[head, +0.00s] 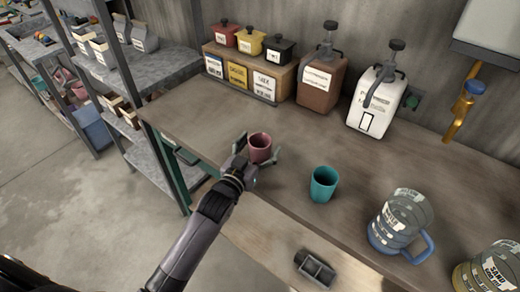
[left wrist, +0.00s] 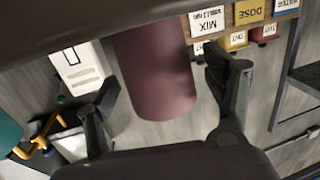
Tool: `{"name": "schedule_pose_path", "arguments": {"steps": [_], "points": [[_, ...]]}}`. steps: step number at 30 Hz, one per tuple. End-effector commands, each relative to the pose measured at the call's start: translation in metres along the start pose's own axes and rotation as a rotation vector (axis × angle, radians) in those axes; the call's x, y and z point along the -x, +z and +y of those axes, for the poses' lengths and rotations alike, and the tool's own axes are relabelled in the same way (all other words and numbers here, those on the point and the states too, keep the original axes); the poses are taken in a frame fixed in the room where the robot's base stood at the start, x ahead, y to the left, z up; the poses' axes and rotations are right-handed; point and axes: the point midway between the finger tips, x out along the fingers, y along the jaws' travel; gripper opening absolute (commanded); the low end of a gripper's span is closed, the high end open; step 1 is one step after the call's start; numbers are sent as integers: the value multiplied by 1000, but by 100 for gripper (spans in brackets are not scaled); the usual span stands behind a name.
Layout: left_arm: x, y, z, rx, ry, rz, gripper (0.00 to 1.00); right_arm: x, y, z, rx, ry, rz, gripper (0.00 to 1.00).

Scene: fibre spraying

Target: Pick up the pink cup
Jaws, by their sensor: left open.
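The pink cup (head: 260,148) stands upright on the workbench (head: 200,128) in the head view. My left gripper (head: 258,157) reaches it from the front left, with its open fingers on either side of the cup. In the left wrist view the cup (left wrist: 155,70) fills the space between the two open fingers (left wrist: 165,105). There is a visible gap on the left finger's side; the right finger is close to the cup, and I cannot tell if it touches. My right gripper is not in view.
A teal cup (head: 323,184) stands right of the pink cup. A blue-handled jug (head: 398,225) is further right. Dispensers (head: 321,75) and a box shelf (head: 240,75) line the wall. A small dark tray (head: 315,268) is at the front. Bench behind the pink cup is clear.

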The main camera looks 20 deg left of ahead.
Motion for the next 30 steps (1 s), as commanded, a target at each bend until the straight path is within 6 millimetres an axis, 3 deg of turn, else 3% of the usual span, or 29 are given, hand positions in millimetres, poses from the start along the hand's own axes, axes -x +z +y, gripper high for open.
{"name": "schedule_pose_path", "arguments": {"steps": [9, 30], "points": [[-6, 0, 0, 0, 0, 0, 75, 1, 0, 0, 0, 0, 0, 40], [-5, 0, 0, 0, 0, 0, 28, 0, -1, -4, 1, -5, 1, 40]]}}
